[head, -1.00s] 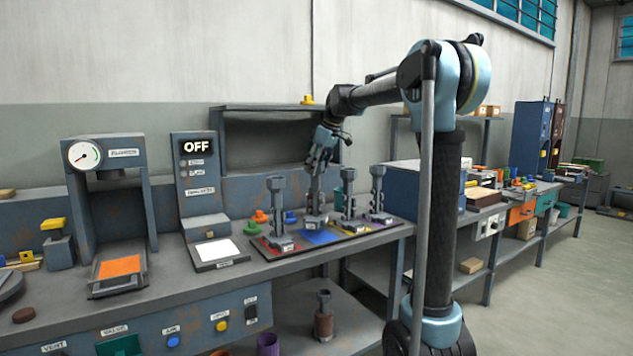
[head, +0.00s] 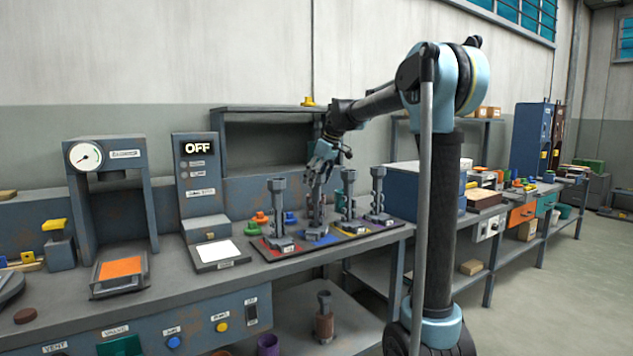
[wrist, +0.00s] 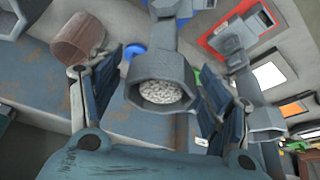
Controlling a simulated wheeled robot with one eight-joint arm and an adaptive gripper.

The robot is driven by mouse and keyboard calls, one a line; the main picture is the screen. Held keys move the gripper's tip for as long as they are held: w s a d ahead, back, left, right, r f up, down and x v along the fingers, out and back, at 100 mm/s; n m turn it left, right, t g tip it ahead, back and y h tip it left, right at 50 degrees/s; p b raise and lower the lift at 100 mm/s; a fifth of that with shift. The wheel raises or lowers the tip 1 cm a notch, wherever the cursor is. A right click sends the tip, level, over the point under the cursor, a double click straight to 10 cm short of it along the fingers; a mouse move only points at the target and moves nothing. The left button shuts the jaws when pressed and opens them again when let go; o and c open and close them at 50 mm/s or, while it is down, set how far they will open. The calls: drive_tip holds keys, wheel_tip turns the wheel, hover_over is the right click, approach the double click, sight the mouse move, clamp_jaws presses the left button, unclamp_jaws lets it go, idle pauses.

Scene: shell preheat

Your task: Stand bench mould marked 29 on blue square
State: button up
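A grey bench mould (head: 316,213) stands upright over the blue square (head: 335,232) of the coloured board, its base hiding much of the square. Whether its base rests fully on the board I cannot tell. My gripper (head: 320,176) is around the mould's upper end from above.
Similar moulds stand close by on the red square (head: 278,215) at left and to the right on yellow (head: 348,205) and purple (head: 378,196). Small coloured pieces (head: 260,218) lie behind the red square. A white plate (head: 217,251) lies left of the board.

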drive_tip(key=shift+r, duration=0.1)
drive_tip(key=v, duration=1.2)
drive_tip(key=s+d+f+m+h, duration=0.1)
drive_tip(key=s+d+f+m, duration=0.2)
drive_tip(key=s+f, duration=0.9)
drive_tip(key=s+d+f+m+h, duration=0.1)
drive_tip(key=s+d+f+m, duration=0.3)
drive_tip(key=s+d+f, duration=0.6)
drive_tip(key=s+d+f+m+h, duration=0.1)
drive_tip(key=s+d+f+m, duration=0.3)
drive_tip(key=s+f, duration=1.2)
drive_tip(key=shift+s+d+f+h, duration=0.2)
drive_tip(key=shift+s+d+h, duration=0.2)
drive_tip(key=shift+s+d, duration=0.75)
drive_tip(key=shift+w, duration=0.1)
